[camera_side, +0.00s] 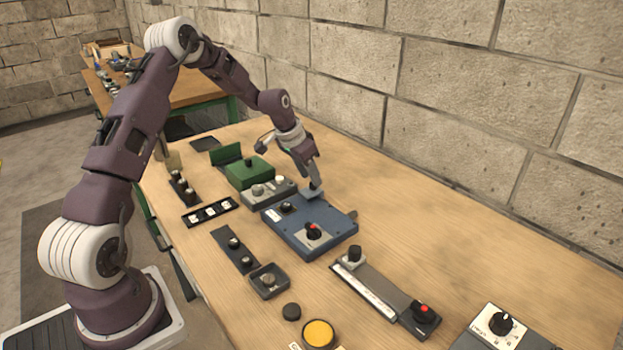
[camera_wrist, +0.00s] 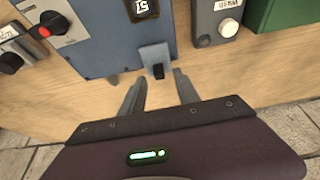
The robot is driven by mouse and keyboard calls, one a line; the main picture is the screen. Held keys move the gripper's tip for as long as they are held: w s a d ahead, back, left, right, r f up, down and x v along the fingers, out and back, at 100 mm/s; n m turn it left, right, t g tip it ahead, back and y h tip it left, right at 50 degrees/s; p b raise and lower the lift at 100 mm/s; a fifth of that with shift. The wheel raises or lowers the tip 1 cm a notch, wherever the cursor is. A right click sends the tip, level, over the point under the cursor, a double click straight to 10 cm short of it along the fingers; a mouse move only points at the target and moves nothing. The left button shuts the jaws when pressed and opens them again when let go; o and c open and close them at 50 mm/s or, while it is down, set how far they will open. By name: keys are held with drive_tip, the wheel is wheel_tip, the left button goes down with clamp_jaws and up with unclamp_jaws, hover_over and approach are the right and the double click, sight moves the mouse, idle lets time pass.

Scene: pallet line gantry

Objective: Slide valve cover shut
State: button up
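No label I can read marks the valve cover. The likeliest part is a small grey-blue plate (camera_wrist: 155,55) with a black knob (camera_wrist: 158,72), at the edge of a blue box (camera_wrist: 95,50). The plate also shows in the side view (camera_side: 311,194), at the box's far edge under my gripper (camera_side: 316,183). In the wrist view my gripper (camera_wrist: 158,80) is open, its fingers apart on either side of the black knob. I cannot tell if either finger touches it. The box carries a red-and-black knob (camera_side: 313,231) on a pale plate and a dark dial (camera_side: 287,208).
A grey button box (camera_side: 268,191) and a green box (camera_side: 250,172) stand beside the blue box. A long rail (camera_side: 368,286) with a black-knobbed block (camera_side: 353,257) lies nearer the camera. Bare wooden tabletop (camera_side: 450,240) lies to the right, before a block wall.

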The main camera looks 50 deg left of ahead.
drive_tip(key=shift+x, duration=1.05)
drive_tip(key=shift+c, duration=0.2)
clamp_jaws()
idle(0.4)
